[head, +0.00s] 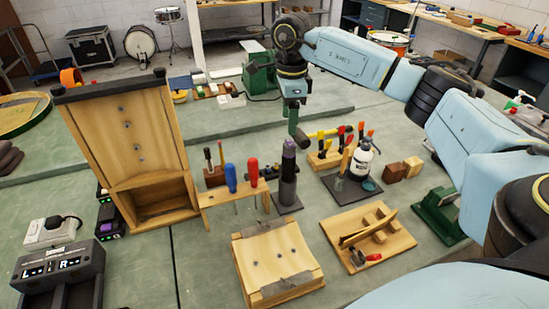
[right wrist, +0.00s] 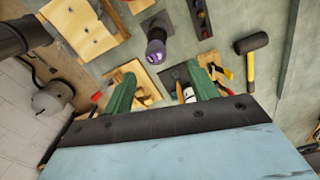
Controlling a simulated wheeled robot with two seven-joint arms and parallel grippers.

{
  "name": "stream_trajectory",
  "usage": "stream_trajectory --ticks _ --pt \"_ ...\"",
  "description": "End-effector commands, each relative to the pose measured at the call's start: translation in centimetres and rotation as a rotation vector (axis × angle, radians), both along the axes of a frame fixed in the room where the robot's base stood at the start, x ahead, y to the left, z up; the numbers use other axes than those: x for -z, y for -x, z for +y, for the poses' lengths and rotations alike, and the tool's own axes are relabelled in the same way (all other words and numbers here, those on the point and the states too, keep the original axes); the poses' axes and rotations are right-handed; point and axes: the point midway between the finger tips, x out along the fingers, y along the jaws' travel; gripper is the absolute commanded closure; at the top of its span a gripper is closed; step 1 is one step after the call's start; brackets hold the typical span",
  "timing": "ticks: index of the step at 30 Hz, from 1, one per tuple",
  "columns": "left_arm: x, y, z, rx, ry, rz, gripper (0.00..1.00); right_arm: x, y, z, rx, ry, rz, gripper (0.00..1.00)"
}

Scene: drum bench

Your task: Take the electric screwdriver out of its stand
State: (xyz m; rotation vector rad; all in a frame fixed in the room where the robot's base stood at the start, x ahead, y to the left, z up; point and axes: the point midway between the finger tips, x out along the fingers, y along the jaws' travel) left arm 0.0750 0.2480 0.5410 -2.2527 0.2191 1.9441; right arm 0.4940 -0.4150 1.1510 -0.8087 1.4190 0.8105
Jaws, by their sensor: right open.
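The electric screwdriver (head: 289,152) is dark with a purplish top. It stands upright in its grey stand (head: 286,200) near the middle of the bench. In the right wrist view the purple end of the screwdriver (right wrist: 155,52) shows beyond the fingers, seen nearly from above. My right gripper (head: 294,122) is above and slightly behind the screwdriver, pointing down. In the right wrist view its two green fingers (right wrist: 162,88) are spread with nothing held between them. The screwdriver's lower part is hidden inside the stand. My left gripper is in neither view.
A wooden rack with blue and red screwdrivers (head: 231,178) stands just left of the stand. A wooden block (head: 276,261) is in front; a tall wooden cabinet (head: 125,135) is left.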

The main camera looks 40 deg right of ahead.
Motion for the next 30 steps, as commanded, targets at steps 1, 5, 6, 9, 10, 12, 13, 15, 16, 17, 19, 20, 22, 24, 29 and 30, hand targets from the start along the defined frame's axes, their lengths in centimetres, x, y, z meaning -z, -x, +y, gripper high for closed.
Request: stream_trajectory --ticks 1,5,6,9,10,12,13,15,16,17,19,20,22,24,29,30 --pt "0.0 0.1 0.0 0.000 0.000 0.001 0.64 0.7 0.1 -0.1 0.002 0.002 0.006 0.42" --pt "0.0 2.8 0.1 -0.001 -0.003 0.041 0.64 3.2 0.2 -0.1 0.001 0.003 0.009 0.42" --pt "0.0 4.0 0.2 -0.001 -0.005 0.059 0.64 4.0 0.2 -0.1 0.001 0.002 0.008 0.42" --pt "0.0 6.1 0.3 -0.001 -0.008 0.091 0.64 5.8 0.2 0.0 0.000 0.000 0.006 0.42" --pt "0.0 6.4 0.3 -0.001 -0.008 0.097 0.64 6.2 0.1 0.0 0.000 0.001 0.006 0.42" --pt "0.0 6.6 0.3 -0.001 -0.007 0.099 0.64 7.1 0.1 0.0 0.000 0.001 0.005 0.42" --pt "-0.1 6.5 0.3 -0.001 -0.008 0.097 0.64 7.3 0.1 0.0 0.000 0.001 0.004 0.42" --pt "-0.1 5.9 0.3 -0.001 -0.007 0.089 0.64 7.7 0.1 0.0 0.000 0.001 0.003 0.42" --pt "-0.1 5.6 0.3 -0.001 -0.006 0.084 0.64 7.9 0.1 0.0 0.000 0.001 0.003 0.42" --pt "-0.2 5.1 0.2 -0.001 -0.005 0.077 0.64 8.0 0.1 0.0 -0.001 0.000 0.002 0.42" --pt "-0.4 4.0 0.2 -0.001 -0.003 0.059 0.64 8.7 0.1 0.1 -0.001 0.000 0.004 0.42" --pt "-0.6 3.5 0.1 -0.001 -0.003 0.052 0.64 9.1 0.1 0.2 -0.001 -0.001 0.005 0.42" --pt "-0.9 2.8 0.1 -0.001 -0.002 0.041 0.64 10.3 0.1 0.3 -0.001 0.000 0.007 0.42" --pt "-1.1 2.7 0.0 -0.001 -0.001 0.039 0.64 11.3 0.0 0.3 0.000 0.000 0.006 0.42" --pt "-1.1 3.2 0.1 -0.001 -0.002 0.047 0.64 12.9 0.0 0.3 0.000 -0.001 0.003 0.42" --pt "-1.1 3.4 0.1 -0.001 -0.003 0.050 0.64 13.0 0.0 0.3 0.000 -0.001 0.002 0.42"
